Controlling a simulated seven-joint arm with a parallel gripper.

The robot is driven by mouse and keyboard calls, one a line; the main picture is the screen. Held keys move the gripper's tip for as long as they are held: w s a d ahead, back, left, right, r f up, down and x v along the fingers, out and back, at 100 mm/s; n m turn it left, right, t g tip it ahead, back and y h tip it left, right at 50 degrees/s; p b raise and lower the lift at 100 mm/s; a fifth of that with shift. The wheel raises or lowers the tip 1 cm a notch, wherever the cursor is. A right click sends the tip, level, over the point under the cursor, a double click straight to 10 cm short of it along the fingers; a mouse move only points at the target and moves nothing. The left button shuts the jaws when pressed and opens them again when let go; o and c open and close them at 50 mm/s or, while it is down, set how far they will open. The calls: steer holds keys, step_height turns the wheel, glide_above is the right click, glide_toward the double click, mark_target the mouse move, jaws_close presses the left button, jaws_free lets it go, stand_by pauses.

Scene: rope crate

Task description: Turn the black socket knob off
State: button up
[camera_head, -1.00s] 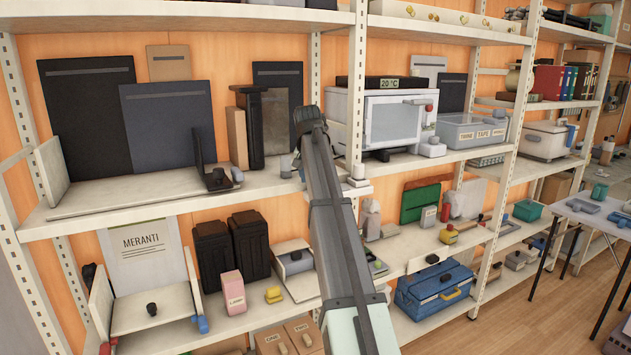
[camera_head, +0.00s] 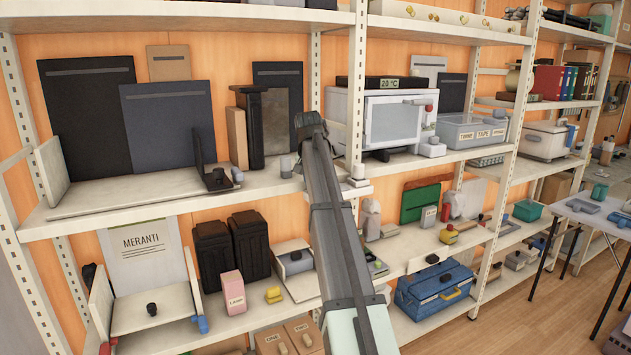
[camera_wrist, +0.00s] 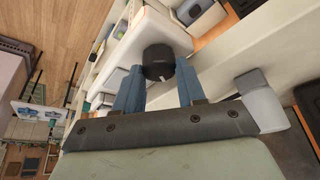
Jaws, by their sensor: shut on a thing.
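The black socket knob (camera_wrist: 158,62) is a round dark knob on a white block (camera_wrist: 152,38) in the wrist view. A small pale mark shows on its near edge. My gripper (camera_wrist: 159,82) has its two blue fingers on either side of the knob and is shut on it. In the head view my arm reaches up to the shelf upright, and its forearm and wrist hide the knob and the fingers.
A grey-white cylinder (camera_wrist: 260,100) stands close to the right of my gripper. A shelf upright (camera_head: 356,90) is close by.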

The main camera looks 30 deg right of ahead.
steer(key=shift+c, duration=1.3)
steer(key=n+t+y, duration=0.1)
steer(key=n, duration=0.3)
steer(key=shift+d+n, duration=0.15)
steer(key=shift+n, duration=0.15)
steer(key=n+y, duration=0.1)
steer(key=n, duration=0.2)
steer(key=shift+d+n+y, duration=0.1)
steer(key=shift+n+y, duration=0.2)
steer(key=shift+y, duration=0.1)
steer(key=shift+d+n+y, duration=0.1)
steer(key=shift+n+y, duration=0.6)
steer(key=shift+n, duration=1.1)
steer(key=o, duration=1.1)
steer(key=shift+c, duration=0.2)
